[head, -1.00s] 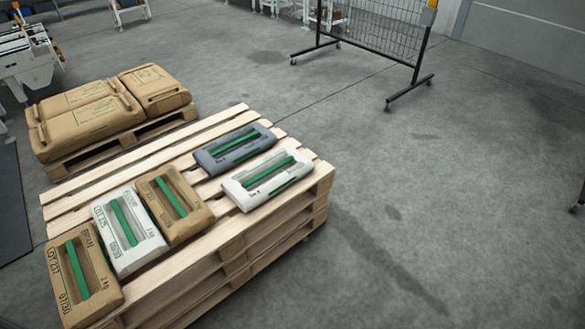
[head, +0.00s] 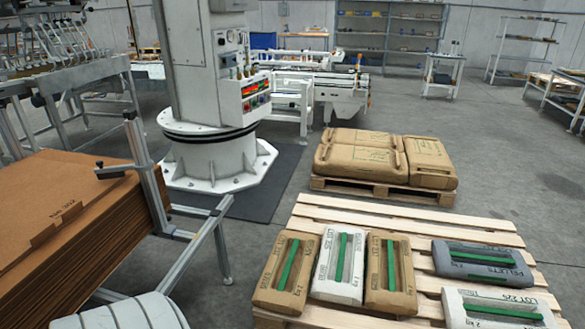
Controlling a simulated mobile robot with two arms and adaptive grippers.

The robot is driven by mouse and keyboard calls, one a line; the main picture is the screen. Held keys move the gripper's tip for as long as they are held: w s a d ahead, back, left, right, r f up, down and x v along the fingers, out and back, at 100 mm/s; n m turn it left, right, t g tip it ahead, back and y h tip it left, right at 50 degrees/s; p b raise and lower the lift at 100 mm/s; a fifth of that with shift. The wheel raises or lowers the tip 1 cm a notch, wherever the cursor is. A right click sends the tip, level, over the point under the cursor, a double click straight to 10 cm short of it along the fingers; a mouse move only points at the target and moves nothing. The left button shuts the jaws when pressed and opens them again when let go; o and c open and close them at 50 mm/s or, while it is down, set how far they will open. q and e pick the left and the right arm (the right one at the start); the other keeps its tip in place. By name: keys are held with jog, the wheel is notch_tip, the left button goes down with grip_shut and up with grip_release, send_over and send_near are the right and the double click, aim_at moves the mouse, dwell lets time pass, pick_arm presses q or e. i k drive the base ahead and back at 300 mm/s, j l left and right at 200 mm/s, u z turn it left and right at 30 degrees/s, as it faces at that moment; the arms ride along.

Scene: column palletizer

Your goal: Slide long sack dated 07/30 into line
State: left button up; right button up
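The sacks lie flat on a wooden pallet (head: 345,213) at the lower right of the head view, each with a green strip along its top. At the left end are a brown sack (head: 284,272), a white sack (head: 337,267) and another brown sack (head: 390,276), side by side. To their right lie a grey sack (head: 482,264) and a white sack (head: 497,309), turned crosswise. The leftmost brown sack seemed to bear 07/30 in the earlier frame; its date is too small to read now.
A second pallet (head: 385,189) with large brown bags (head: 361,158) stands behind. A white palletizer column (head: 203,85) stands on a dark mat (head: 262,190). Stacked cardboard (head: 75,210) in a metal frame (head: 219,220) is at the left. Open floor lies at the right (head: 510,170).

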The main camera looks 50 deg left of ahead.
aim_at(283, 286)
jog(key=u, duration=1.65)
